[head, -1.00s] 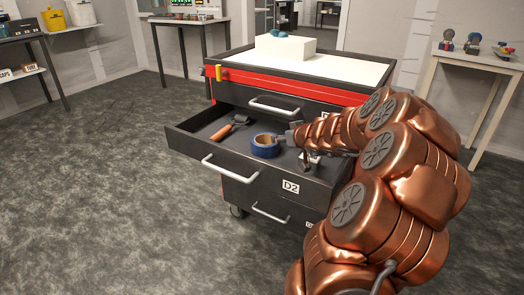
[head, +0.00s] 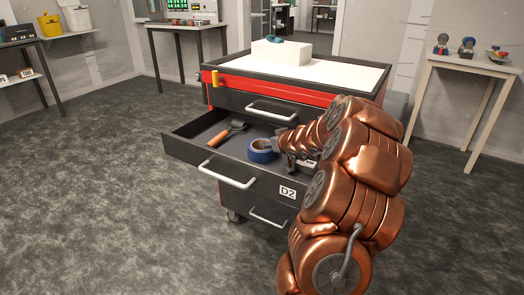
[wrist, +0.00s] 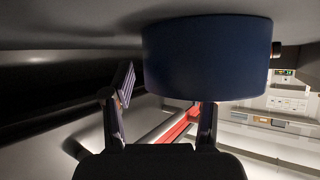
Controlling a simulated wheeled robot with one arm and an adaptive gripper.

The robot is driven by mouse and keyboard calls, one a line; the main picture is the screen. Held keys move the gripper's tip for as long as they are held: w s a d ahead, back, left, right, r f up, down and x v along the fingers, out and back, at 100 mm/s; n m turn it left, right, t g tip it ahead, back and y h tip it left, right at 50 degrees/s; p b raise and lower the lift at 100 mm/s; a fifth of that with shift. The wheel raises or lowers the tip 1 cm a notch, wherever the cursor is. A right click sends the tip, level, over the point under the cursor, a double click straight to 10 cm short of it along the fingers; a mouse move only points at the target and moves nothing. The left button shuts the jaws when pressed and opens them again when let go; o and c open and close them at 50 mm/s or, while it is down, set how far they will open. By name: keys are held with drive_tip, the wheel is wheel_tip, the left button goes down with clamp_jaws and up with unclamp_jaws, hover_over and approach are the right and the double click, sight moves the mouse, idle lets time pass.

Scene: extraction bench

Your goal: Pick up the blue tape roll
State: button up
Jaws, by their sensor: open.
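The blue tape roll (head: 262,151) lies in the open drawer (head: 178,146) of the cabinet, with its hole and tan core facing up. My gripper (head: 276,147) is down at the right side of the roll, partly hidden by my arm. In the wrist view, the roll (wrist: 206,62) fills the upper middle. My gripper (wrist: 163,105) is open there. Its left finger stands clear of the roll's left edge. The tip of its right finger is hidden by the roll, so I cannot tell whether it is in the hole or touching.
A tool with an orange handle (head: 217,137) lies in the drawer left of the roll. A small grey item (head: 307,166) lies right of it, beside my arm. A white box (head: 281,52) stands on the cabinet top. The floor to the left is clear.

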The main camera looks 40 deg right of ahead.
drive_tip(key=shift+c, duration=0.2)
clamp_jaws()
idle(0.3)
